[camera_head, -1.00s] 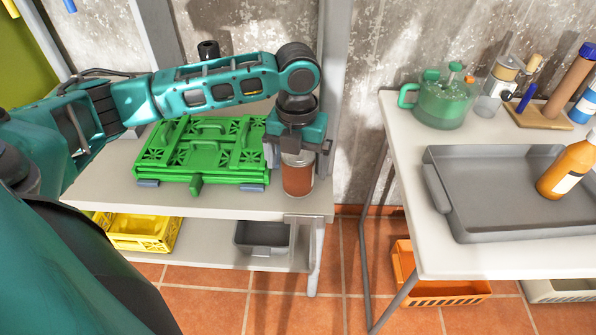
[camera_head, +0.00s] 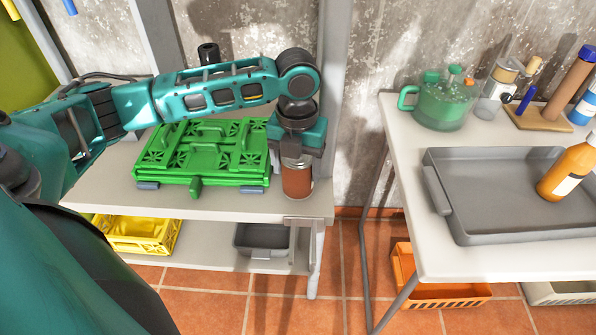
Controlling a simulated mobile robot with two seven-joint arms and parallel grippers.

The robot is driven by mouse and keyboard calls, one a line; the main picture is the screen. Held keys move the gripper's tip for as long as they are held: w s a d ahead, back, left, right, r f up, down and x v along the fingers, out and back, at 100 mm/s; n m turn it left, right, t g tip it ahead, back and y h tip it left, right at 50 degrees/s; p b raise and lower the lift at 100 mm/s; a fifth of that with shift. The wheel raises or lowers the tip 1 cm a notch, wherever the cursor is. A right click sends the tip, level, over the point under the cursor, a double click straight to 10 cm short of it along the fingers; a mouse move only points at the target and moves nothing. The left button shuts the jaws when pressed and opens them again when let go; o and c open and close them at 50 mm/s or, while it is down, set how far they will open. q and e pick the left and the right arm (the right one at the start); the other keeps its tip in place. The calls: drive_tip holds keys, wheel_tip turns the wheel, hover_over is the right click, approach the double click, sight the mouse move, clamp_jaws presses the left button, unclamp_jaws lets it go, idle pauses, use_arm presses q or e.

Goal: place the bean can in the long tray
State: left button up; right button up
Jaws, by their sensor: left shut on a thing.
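The bean can (camera_head: 297,183) is a reddish-brown cylinder with a pale metal top. It stands upright at the front right corner of the left shelf unit's upper board. My left gripper (camera_head: 297,158) comes down on it from above and is shut on its upper part, partly hiding the top. The long tray (camera_head: 466,226) is a grey, shallow, rimmed tray on the right table. My right gripper is not in view.
A green folded crate (camera_head: 200,160) lies left of the can on the upper board (camera_head: 230,206). A grey post (camera_head: 333,90) rises behind the can. A green watering can (camera_head: 440,103) and several bottles stand behind the tray. A floor gap separates shelf and table.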

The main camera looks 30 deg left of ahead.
use_arm(q)
drive_tip(key=shift+c, duration=0.9)
drive_tip(key=shift+r, duration=0.15)
drive_tip(key=shift+w+r, duration=0.1)
drive_tip(key=shift+r, duration=0.15)
wheel_tip(320, 180, up, 3)
drive_tip(key=shift+r+p, duration=0.2)
drive_tip(key=shift+p, duration=0.25)
drive_tip(key=s+d, duration=0.9)
drive_tip(key=s, duration=0.6)
drive_tip(key=shift+s+d+f+p, duration=0.2)
drive_tip(key=shift+f+p, duration=0.1)
drive_tip(key=shift+p, duration=0.1)
